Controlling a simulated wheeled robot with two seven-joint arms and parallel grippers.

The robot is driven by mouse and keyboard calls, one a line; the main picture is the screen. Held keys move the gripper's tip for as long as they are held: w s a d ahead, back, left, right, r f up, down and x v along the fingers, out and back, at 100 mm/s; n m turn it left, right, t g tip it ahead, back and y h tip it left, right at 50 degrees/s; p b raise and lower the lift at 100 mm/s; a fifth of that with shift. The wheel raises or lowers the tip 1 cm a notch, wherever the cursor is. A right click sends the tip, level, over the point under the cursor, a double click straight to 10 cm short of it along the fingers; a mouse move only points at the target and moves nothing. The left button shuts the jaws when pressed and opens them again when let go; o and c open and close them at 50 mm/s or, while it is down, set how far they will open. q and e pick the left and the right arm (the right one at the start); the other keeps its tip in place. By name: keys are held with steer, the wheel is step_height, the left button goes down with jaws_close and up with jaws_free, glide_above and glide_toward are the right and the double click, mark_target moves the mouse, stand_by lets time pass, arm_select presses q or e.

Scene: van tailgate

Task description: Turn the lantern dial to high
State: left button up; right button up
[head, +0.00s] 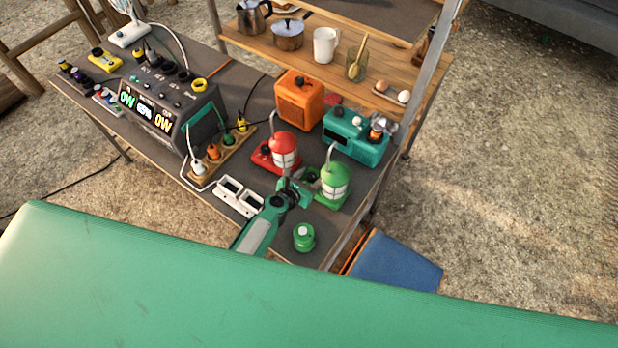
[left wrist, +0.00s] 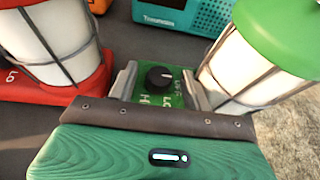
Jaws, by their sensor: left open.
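The green lantern (head: 335,181) stands upright near the right end of the dark table. Its green cap and caged white globe also show in the left wrist view (left wrist: 268,60). Its base carries a round black dial (left wrist: 159,78) with a white pointer mark and white lettering, including HI, partly covered. My left gripper (head: 297,192) is beside this lantern's base, in front of the red lantern (head: 284,151). In the left wrist view my left gripper (left wrist: 159,88) is open, one finger on each side of the dial; I see no clear contact. My right gripper is not in view.
Behind the lanterns stand an orange box (head: 299,101) and a teal radio (head: 353,137). A power station (head: 165,107) and a plug strip (head: 225,158) are to the left. A small green canister (head: 304,238) stands in front of the green lantern, near the table's edge.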

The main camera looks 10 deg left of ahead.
arm_select(q)
steer(key=c, duration=1)
steer(key=shift+o, duration=0.2)
steer(key=shift+a+m, duration=0.1)
steer(key=shift+m, duration=0.2)
steer(key=m+h+b, duration=0.1)
steer(key=m+g+h, duration=0.1)
steer(key=h, duration=0.1)
steer(key=shift+w+a+f+m+g+b, duration=0.1)
steer(key=shift+a+m+g+b, duration=0.1)
steer(key=shift+m+g+b, duration=0.15)
steer(key=shift+w+m+g+h+b, duration=0.1)
steer(key=shift+m+g+h+b, duration=0.85)
steer(key=shift+m+g+h, duration=0.35)
